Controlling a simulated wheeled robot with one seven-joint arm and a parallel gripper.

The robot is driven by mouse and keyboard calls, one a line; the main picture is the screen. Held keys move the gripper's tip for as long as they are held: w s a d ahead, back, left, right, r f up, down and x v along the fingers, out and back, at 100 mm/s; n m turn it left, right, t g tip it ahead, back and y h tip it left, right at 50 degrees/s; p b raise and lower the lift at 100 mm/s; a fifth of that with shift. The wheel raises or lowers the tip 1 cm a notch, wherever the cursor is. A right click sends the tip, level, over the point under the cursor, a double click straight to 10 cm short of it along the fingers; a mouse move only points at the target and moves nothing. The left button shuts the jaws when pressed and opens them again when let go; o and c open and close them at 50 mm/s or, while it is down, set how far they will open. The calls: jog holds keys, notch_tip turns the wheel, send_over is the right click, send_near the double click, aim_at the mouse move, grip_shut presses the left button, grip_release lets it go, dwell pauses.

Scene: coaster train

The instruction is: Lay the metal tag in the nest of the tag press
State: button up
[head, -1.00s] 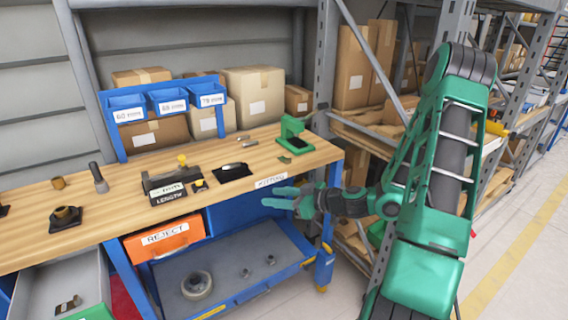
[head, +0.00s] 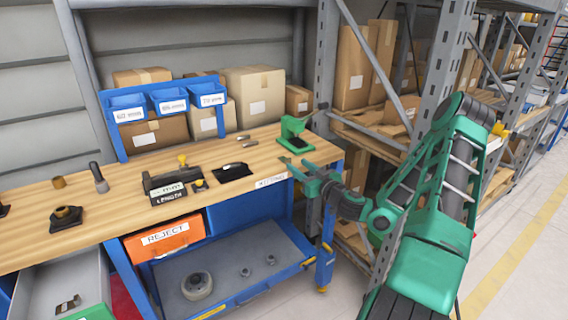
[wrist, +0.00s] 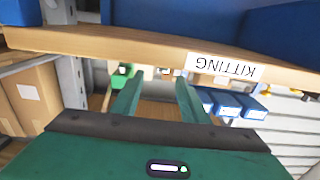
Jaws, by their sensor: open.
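The green tag press (head: 292,140) stands at the right end of the wooden bench, with a lever at its right side. A green shape, likely the press (wrist: 122,74), shows by the left finger in the wrist view. Two small grey metal pieces (head: 247,141) lie on the bench left of the press; I cannot tell whether one is the tag. The nest is too small to make out. My gripper (head: 298,168) is open and empty, at the bench's front right edge, in front of the press. It also shows in the wrist view (wrist: 156,80).
The bench (head: 120,190) carries a length gauge (head: 165,188), a black pad (head: 233,172) and a dark cylinder (head: 98,178). Blue bins (head: 167,101) hang behind. An orange reject bin (head: 164,239) sits below. A rack upright (head: 325,80) stands right of the press.

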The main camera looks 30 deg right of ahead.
aim_at(289, 160)
jog(key=shift+w+a+f, duration=0.1)
jog(key=shift+w+a, duration=0.1)
jog(key=shift+w, duration=1.15)
jog(key=shift+w+a, duration=0.15)
jog(key=shift+w, duration=1.15)
jog(key=shift+c, duration=0.6)
grip_shut()
